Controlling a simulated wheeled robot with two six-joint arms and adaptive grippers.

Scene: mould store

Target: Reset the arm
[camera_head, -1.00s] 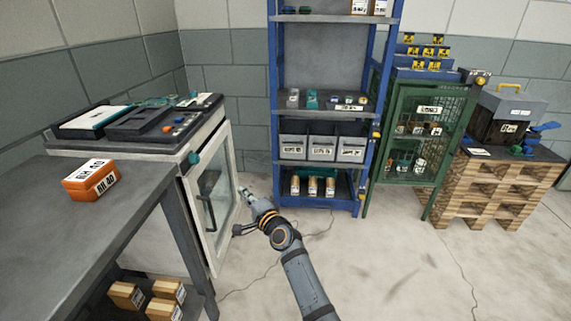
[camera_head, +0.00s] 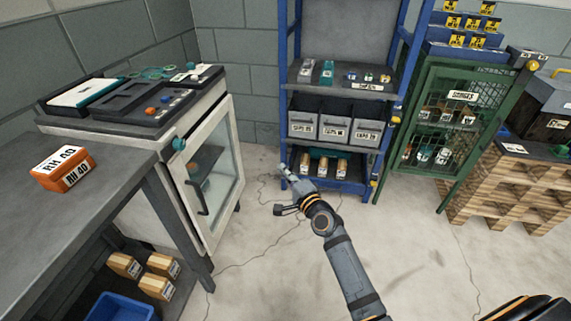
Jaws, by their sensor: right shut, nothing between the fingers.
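My right gripper (camera_head: 281,188) is in the middle of the head view, at the end of my grey arm that reaches in from the bottom. It is shut and empty, held in the open in front of the blue shelf rack (camera_head: 375,140). It appears apart from the rack and from the white cabinet (camera_head: 140,205) with the glass door (camera_head: 215,175) to its left. My left gripper does not show.
An orange box (camera_head: 62,169) sits on the grey bench (camera_head: 105,190) at left, with small boxes (camera_head: 157,286) and a blue bin (camera_head: 118,308) below. A green mesh cage (camera_head: 450,115) and wooden pallets (camera_head: 510,185) stand at right. The floor (camera_head: 420,270) between is clear.

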